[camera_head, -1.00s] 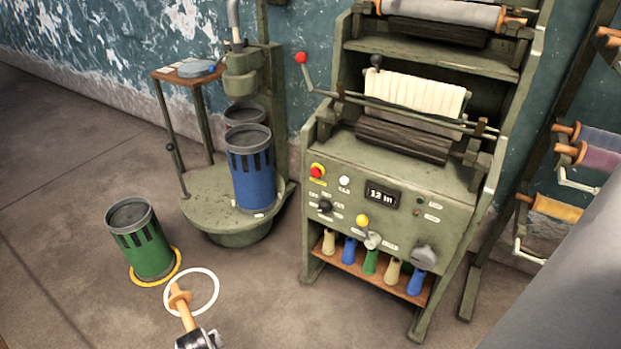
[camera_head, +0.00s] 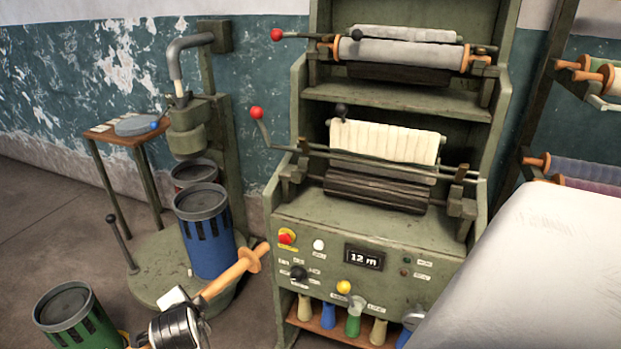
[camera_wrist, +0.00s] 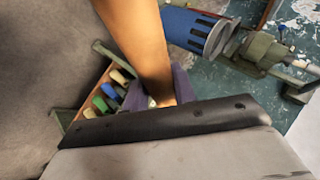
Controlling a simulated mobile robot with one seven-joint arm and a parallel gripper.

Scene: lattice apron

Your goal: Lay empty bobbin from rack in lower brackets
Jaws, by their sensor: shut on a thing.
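The empty bobbin (camera_head: 232,278), bare orange wood with a flange near its upper right end, is held tilted in my gripper (camera_head: 186,318). In the wrist view the bobbin (camera_wrist: 138,45) crosses the top middle, close to the camera. My gripper is shut on it, low in front of the blue can and left of the machine's panel. The lower brackets, left (camera_head: 292,176) and right (camera_head: 462,197), stand at the ends of a dark grooved roller (camera_head: 375,190). No bobbin shows in them. The rack (camera_head: 537,115) is at the right with several bobbins, partly hidden.
A lever with a red knob (camera_head: 257,113) and a bar with pale cloth (camera_head: 385,142) lie above and behind the lower brackets. A wrapped roll (camera_head: 400,52) sits in the upper brackets. The blue can (camera_head: 207,240) and green can (camera_head: 78,320) stand left.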

